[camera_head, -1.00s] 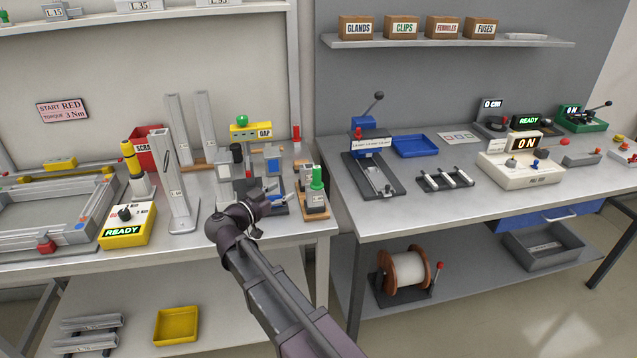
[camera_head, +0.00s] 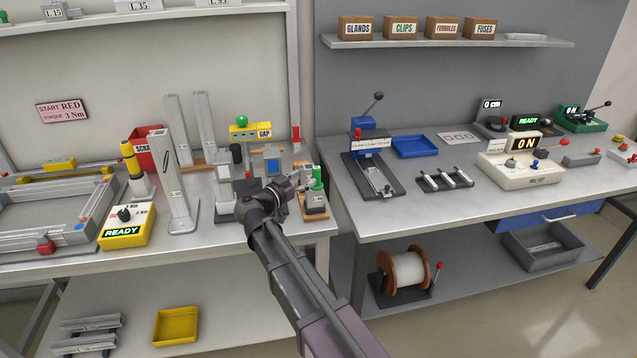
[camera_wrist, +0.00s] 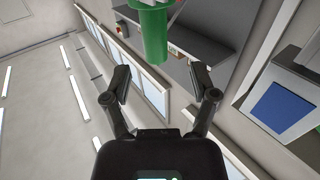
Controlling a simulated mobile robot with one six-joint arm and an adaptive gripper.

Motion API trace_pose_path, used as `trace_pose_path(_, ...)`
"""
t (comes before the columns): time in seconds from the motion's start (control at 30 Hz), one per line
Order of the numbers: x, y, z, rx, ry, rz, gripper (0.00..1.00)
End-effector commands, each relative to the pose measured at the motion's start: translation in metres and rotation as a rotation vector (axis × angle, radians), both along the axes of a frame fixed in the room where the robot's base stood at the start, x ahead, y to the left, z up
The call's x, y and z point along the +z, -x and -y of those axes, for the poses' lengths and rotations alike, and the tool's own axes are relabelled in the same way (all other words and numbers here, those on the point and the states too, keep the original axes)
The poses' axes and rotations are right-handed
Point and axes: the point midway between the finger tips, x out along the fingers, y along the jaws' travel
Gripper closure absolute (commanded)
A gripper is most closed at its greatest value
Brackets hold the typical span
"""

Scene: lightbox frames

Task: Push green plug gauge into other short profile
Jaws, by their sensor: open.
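The green plug gauge (camera_head: 318,174) stands upright at the top of a short grey profile (camera_head: 316,203) near the right end of the left bench. How deep it sits in the profile I cannot tell. My gripper (camera_head: 306,188) is open and empty, just left of the gauge. In the wrist view the green gauge (camera_wrist: 152,32) lies ahead of my open fingers (camera_wrist: 160,80), apart from both. The other short profile, behind, is mostly hidden by my gripper.
A tall profile (camera_head: 174,190) and a yellow READY box (camera_head: 127,225) stand to the left. The yellow GAP gauge (camera_head: 250,131) is behind. The bench's right edge is close to the gauge, with a gap before the right bench (camera_head: 450,210).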

Motion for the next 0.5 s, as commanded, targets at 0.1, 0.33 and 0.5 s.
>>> trace_pose_path(0.1,0.000,0.000,0.000,0.000,0.000,0.000,0.25)
trace_pose_path(0.33,0.000,-0.008,0.007,-0.001,0.000,0.000,0.25)
trace_pose_path(0.5,0.000,-0.021,0.021,-0.002,0.000,0.000,0.25)
